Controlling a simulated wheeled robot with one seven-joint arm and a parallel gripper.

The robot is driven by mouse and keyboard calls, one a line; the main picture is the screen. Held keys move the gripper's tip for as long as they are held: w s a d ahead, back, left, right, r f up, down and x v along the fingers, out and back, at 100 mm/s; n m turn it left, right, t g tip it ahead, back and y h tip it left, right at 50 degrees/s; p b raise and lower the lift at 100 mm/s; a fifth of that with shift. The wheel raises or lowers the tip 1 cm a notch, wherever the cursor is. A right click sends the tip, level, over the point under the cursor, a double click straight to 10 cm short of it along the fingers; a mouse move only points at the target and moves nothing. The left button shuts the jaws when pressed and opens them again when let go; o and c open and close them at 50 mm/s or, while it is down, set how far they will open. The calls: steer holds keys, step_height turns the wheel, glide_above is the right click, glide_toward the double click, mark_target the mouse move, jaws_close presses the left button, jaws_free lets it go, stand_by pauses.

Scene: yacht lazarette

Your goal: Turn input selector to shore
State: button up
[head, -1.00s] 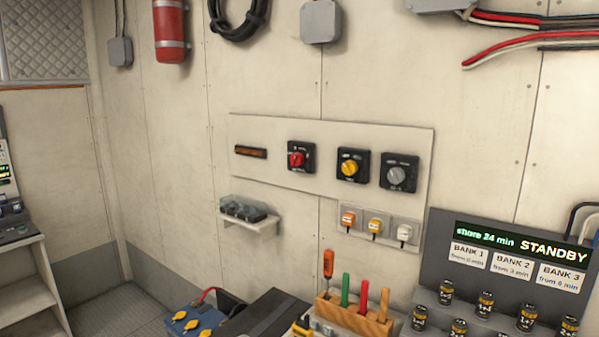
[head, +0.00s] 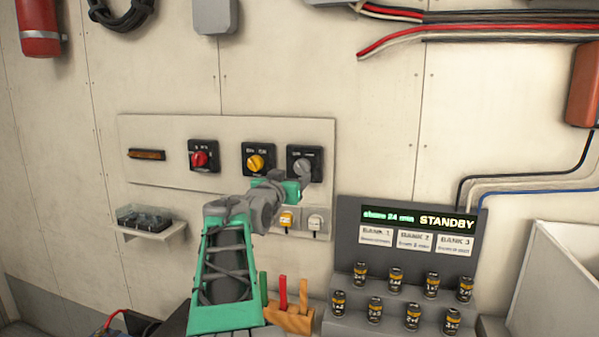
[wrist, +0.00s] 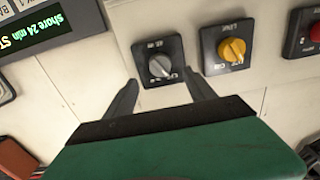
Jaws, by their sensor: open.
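A row of three rotary selectors sits on a pale wall panel (head: 150,185): one with a red knob (head: 199,159), one with a yellow knob (head: 255,163) and one with a grey knob (head: 303,165). Their small labels are too blurred to read surely. My gripper (wrist: 163,88) is open and empty, in front of the grey selector. In the wrist view, turned about upside down, its fingers reach toward either side of the grey knob (wrist: 160,66), with a gap around it. The yellow knob (wrist: 232,50) is to the right there. In the head view my gripper is just below the grey selector.
Plug sockets (head: 314,222) lie below the selectors, partly hidden by my arm. A display (head: 418,218) reading "shore 24 min STANDBY" stands at right above several small cylinders. A wooden tool rack (head: 290,318) is below. A small shelf (head: 152,231) projects at left.

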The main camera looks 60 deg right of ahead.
mark_target(300, 169)
steer(key=d+p, duration=0.1)
steer(key=d, duration=0.1)
steer(key=d+p, duration=0.1)
steer(key=d, duration=0.1)
steer(key=w+d+p, duration=0.1)
steer(key=d, duration=0.2)
steer(key=shift+r, duration=0.2)
steer(key=shift+d+f, duration=0.1)
steer(key=shift+d, duration=0.2)
steer(key=shift+w, duration=0.1)
steer(key=c, duration=1.4)
